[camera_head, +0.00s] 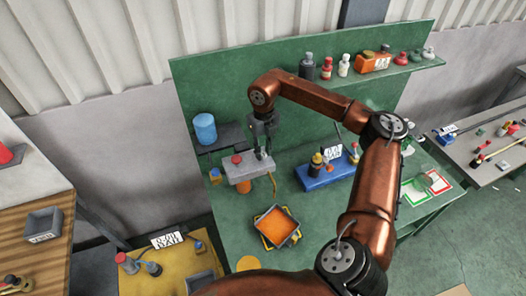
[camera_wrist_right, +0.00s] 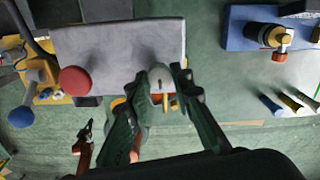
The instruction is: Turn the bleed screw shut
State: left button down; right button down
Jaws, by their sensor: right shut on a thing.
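The grey block (camera_head: 245,173) carries a red cap (camera_head: 237,160) at its left; it also shows from above in the wrist view (camera_wrist_right: 115,45), with the red cap (camera_wrist_right: 75,80). A small pale rounded screw head with a yellow part below it, seemingly the bleed screw (camera_wrist_right: 158,76), is at the block's near right edge. My right gripper (camera_head: 262,152) points down at the block's right side. Its fingers (camera_wrist_right: 160,85) are shut around the screw head, partly hiding it. A small dark two-pronged end on a copper link, seemingly my left gripper (camera_wrist_right: 86,132), shows low left; its opening is unclear.
An orange-filled tray (camera_head: 291,240) lies in front of the block. A blue block with fittings (camera_head: 318,180) stands to the right. A blue cylinder (camera_head: 205,128) is behind left. A shelf (camera_head: 385,72) with bottles runs along the green back panel.

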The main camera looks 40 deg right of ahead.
aim_at(263, 153)
jog(key=c, duration=1.7)
grip_release()
jog(key=shift+r, duration=0.1)
notch_tip(263, 153, up, 12)
jog(key=shift+f, duration=0.1)
